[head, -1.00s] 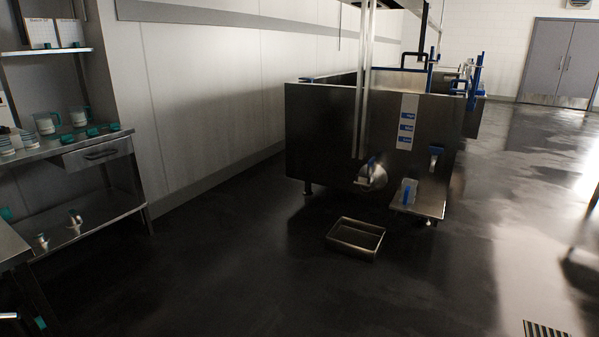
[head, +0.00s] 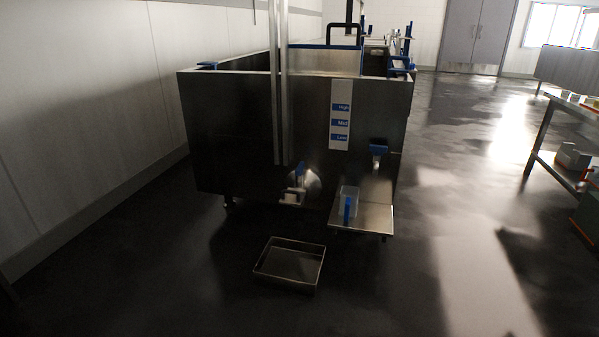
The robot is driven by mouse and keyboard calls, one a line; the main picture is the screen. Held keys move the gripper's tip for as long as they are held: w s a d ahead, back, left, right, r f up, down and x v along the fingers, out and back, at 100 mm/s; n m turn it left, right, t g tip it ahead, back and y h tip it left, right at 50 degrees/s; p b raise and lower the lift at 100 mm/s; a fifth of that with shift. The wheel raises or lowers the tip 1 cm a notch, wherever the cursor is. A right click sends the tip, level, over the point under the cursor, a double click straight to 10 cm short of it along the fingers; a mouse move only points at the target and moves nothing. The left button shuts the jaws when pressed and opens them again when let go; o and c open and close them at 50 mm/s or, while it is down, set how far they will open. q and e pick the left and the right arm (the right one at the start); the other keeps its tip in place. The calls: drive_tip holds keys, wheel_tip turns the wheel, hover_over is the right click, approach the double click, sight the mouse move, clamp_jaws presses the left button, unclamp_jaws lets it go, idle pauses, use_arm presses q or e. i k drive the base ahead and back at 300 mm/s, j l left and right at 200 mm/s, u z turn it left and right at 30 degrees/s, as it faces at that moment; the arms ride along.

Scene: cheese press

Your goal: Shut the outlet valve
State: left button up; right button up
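The outlet valve (head: 293,196) sits low on the front wall of a large dark steel vat (head: 235,130), in front of a round bright plate (head: 310,183). It has a blue handle (head: 300,170) that appears to point upward. The valve is small in view, so I cannot tell whether it is open or shut. Neither of my grippers shows in the head view.
A shallow metal tray (head: 290,265) lies on the floor before the valve. A steel shelf (head: 368,219) right of the valve bears a clear jug with a blue handle (head: 347,206). A table (head: 545,135) stands at the right.

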sight(298, 170)
drive_tip(key=i+j, duration=0.35)
drive_tip(key=i, duration=0.2)
drive_tip(key=i+j, duration=0.4)
drive_tip(key=i, duration=0.2)
